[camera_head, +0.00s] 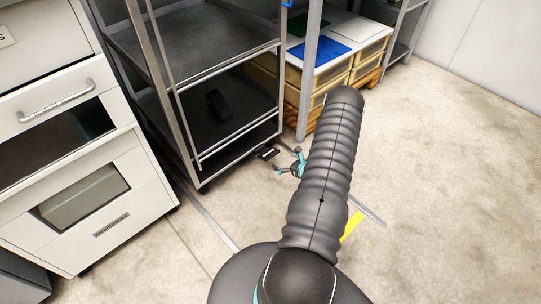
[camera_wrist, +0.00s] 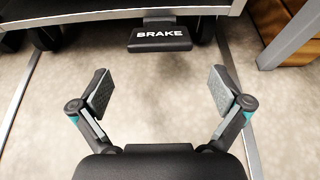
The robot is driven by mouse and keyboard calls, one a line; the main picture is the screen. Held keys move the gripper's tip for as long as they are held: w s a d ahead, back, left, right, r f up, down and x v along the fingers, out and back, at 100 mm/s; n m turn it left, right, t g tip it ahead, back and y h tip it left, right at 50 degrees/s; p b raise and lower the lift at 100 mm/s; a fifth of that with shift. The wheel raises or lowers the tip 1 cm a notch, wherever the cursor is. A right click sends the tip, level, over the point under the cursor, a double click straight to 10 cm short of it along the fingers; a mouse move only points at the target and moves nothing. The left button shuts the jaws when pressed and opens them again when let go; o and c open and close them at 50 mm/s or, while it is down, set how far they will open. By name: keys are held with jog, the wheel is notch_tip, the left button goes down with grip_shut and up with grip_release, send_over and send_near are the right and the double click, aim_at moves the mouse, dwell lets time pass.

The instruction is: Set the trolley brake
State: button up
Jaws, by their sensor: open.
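The trolley (camera_head: 225,110) is a grey metal shelf rack on wheels, left of centre in the head view. Its brake pedal (camera_wrist: 160,36) is a black block marked BRAKE, sticking out below the trolley's bottom edge (camera_wrist: 120,14) in the wrist view. It also shows small and dark in the head view (camera_head: 267,153). My gripper (camera_wrist: 161,91) is open and empty, with the pedal ahead of it, centred between the fingers and apart from them. In the head view my gripper (camera_head: 288,163) is low near the pedal, partly hidden by my arm.
A white cabinet (camera_head: 100,180) stands to the left of the trolley. A grey post (camera_head: 310,70) and beige bins (camera_head: 340,72) stand to its right. Dark wheels (camera_wrist: 45,37) flank the pedal. The floor (camera_head: 440,180) to the right is clear.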

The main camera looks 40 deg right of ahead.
aim_at(274, 156)
jog(key=x, duration=0.9)
